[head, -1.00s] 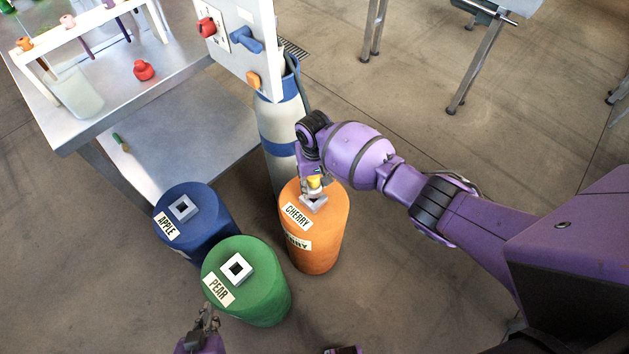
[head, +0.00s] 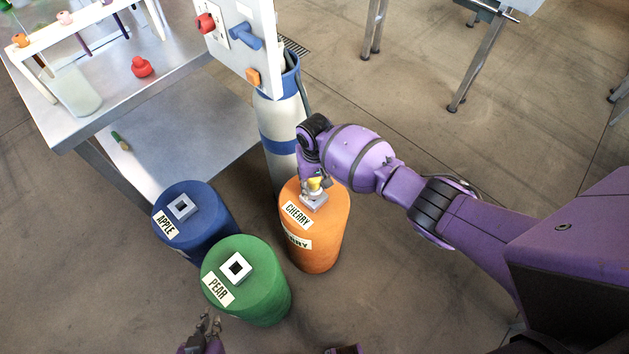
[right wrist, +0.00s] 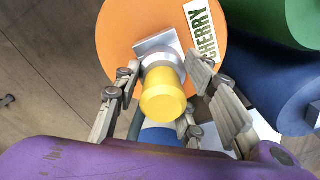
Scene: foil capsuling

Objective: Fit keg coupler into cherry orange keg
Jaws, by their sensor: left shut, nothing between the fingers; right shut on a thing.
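The orange keg (head: 318,236) with CHERRY labels stands on the floor in the middle of the head view. The keg coupler (head: 315,184) has a yellow top and a grey lower part. It is at the grey square fitting (head: 316,203) on the keg's top; I cannot tell how deep it sits. My right gripper (head: 312,183) is shut on the coupler. In the right wrist view the coupler's yellow top (right wrist: 162,98) is between the fingers, over the orange top (right wrist: 120,45). My left gripper (head: 207,327) is shut and empty at the bottom edge of the head view.
A blue APPLE keg (head: 205,232) and a green PEAR keg (head: 262,296) stand left of the orange keg. A gas cylinder (head: 283,152) stands behind it, next to a panel (head: 243,40). A metal table (head: 165,75) is at the upper left.

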